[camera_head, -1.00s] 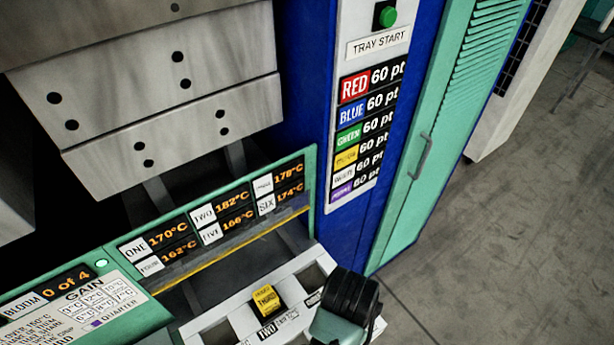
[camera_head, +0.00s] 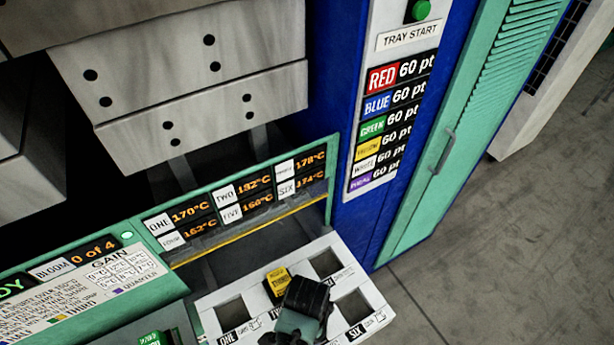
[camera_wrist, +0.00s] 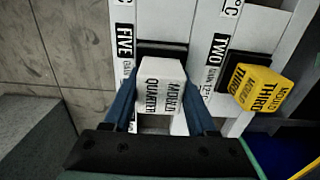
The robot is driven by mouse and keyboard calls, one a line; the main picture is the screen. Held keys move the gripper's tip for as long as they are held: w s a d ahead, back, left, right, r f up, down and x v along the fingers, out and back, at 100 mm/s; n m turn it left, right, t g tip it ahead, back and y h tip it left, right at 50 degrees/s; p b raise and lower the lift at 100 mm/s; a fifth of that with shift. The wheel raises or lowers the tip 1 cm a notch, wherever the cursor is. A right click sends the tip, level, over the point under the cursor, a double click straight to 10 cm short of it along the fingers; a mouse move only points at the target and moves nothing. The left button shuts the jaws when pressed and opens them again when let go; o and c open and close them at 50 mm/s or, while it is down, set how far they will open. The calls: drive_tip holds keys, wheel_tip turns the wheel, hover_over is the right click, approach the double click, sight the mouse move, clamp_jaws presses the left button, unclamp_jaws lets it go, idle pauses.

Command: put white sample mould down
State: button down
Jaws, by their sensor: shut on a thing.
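The white sample mould (camera_wrist: 160,90), lettered "QUARTER MOULD", is between the fingers of my gripper (camera_wrist: 162,100) in the wrist view. My gripper is shut on it. It is over the tray pocket labelled FIVE (camera_wrist: 158,50), whose dark opening shows beyond the mould. I cannot tell whether the mould touches the tray. In the head view my gripper (camera_head: 300,312) covers pocket FIVE and hides the white mould. The white tray (camera_head: 381,314) has open pockets at ONE, SIX and the back right. A yellow "THIRD" mould (camera_head: 278,281) sits at pocket TWO, and also shows in the wrist view (camera_wrist: 262,88).
A green mould (camera_head: 152,338) stands at the lower left. The teal panel with temperature readouts (camera_head: 240,205) rises behind the tray, with grey press blocks (camera_head: 200,110) above. A blue column with a green TRAY START button (camera_head: 421,10) stands right. Open floor lies at far right.

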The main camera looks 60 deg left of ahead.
drive_tip(key=shift+f, duration=0.55)
drive_tip(key=shift+f, duration=0.15)
drive_tip(key=shift+c, duration=1)
unclamp_jaws()
wheel_tip(320, 180, up, 12)
drive_tip(key=shift+r, duration=0.1)
